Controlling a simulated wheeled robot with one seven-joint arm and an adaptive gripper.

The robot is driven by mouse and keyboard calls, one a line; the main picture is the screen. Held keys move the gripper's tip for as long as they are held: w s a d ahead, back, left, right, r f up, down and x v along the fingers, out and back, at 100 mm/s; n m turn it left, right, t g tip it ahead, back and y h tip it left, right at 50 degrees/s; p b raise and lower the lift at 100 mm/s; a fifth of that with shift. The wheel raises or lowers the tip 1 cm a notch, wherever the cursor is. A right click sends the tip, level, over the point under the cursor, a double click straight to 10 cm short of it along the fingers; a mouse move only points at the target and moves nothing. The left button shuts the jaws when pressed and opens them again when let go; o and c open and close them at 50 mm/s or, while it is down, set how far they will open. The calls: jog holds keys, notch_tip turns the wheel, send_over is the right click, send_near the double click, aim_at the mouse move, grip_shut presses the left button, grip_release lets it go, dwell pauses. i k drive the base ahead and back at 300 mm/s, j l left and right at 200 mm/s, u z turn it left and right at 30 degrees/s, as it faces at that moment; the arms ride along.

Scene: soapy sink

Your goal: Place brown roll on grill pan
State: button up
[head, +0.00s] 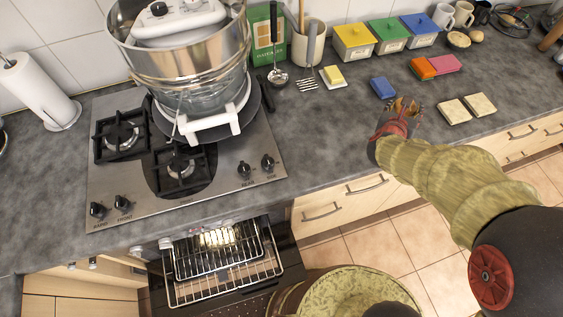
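My gripper (402,108) is at the end of my arm, above the counter's front edge, right of the blue sponge-like block. Its fingers are small and seen from behind, so I cannot tell whether they are open or shut, or whether they hold anything. A small tan-brown rounded thing (477,36), possibly the brown roll, lies at the back right, well away from my gripper. No grill pan can be told for certain. A dark round pan (266,95) shows its edge under a stack on the stove at left.
A steel pot (190,60) holding a white appliance tops the stack on the stove (220,180). The oven below is open with wire racks (225,265) out. Several canisters, sponges, a blue block (382,87) and utensils lie on the counter. The counter's front middle is clear.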

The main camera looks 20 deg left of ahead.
aim_at(219, 238)
jog(key=i+l+u, duration=0.1)
jog(key=l+u, duration=0.15)
jog(key=l, duration=0.4)
jog(key=l+u, duration=0.25)
jog(key=l, duration=0.45)
jog(key=u, duration=1.35)
